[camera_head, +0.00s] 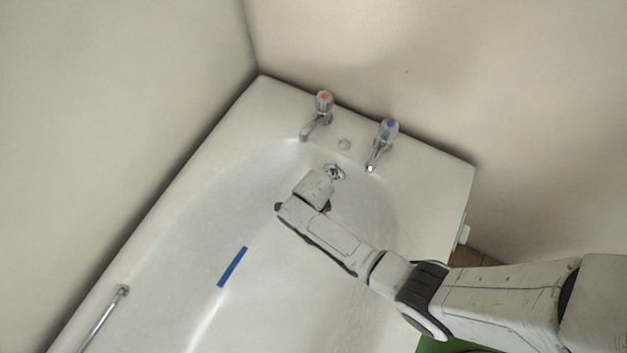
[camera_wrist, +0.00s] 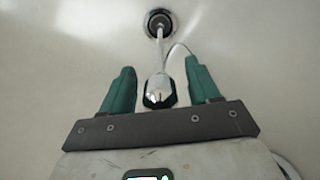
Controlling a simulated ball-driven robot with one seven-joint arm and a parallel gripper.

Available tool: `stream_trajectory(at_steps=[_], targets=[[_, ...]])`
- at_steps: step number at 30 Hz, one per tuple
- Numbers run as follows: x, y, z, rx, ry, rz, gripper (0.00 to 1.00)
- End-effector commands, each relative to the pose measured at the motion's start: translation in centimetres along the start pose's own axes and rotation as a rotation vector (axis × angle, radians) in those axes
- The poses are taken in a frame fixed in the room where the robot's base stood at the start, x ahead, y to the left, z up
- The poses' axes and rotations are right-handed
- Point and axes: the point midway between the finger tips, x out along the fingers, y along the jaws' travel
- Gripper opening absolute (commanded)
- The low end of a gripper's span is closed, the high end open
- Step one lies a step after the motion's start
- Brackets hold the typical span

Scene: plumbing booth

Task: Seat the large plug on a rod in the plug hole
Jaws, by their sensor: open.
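In the wrist view a chrome rod with a thick rounded end (camera_wrist: 158,88) runs up the picture to a dark ring with a bright centre (camera_wrist: 158,24). The rod appears to be the plug's. I cannot tell whether the plug itself sits in the hole. My gripper (camera_wrist: 159,66) is open, with one green finger on each side of the rod and gaps between. In the head view my gripper (camera_head: 314,188) is over the bath, just below a chrome fitting (camera_head: 334,172) with a dark middle. My gripper hides its fingers and the rod there.
A blue strip (camera_head: 232,267) lies on the bath floor. A grab rail (camera_head: 104,318) is at lower left. Walls close in the far and left sides. A thin cord (camera_wrist: 180,46) curves near the right finger.

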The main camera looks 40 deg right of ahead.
Motion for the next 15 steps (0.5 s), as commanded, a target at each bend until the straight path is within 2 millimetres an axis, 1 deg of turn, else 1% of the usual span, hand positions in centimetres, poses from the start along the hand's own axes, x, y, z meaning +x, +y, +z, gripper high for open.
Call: stream_trajectory(at_steps=[5, 9, 15], targets=[[-2.6, 0.0, 0.0, 0.000, -0.001, -0.002, 0.61], [-5.4, -0.1, 0.0, 0.001, -0.002, -0.003, 0.61], [-8.8, -0.1, 0.0, 0.001, -0.002, -0.003, 0.61]])
